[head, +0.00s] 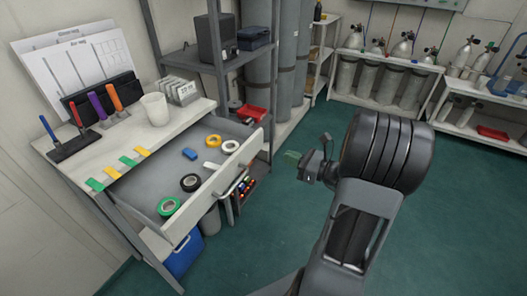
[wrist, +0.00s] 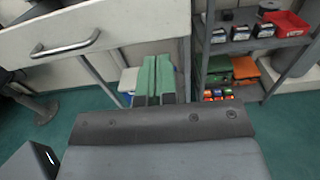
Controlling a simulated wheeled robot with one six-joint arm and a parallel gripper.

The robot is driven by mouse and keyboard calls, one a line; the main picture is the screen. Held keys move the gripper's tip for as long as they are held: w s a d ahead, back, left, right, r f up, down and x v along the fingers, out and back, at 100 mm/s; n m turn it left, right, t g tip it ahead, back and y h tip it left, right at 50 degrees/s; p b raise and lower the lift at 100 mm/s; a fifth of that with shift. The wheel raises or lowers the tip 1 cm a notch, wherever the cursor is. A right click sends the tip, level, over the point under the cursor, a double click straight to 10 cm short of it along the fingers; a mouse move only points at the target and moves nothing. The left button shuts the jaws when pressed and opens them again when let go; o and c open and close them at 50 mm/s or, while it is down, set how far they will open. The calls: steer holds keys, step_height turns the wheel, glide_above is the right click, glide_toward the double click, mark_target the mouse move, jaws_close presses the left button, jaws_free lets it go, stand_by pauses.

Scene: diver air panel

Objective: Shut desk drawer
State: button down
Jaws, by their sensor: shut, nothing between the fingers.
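The desk drawer (head: 217,186) stands pulled out from the desk (head: 75,165) in the head view, its inside open to view. It holds rolls of tape and a small blue block. Its bar handle (head: 232,183) is on the pale front panel, and the handle (wrist: 66,46) also shows at upper left in the wrist view. My gripper (head: 296,156) is to the right of the drawer front, apart from it. In the wrist view its green fingers (wrist: 157,78) are together, empty, to the right of the handle.
A grey shelf unit (head: 222,62) with cases and a red tray stands behind the drawer. A blue cooler (head: 184,254) sits under the desk. A cup (head: 155,108) and pen holder stand on the desktop. The green floor (head: 250,262) in front is clear.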

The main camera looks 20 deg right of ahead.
mark_target(256, 146)
steer(key=b+x, duration=0.1)
steer(key=x, duration=0.8)
steer(key=shift+w+a, duration=0.2)
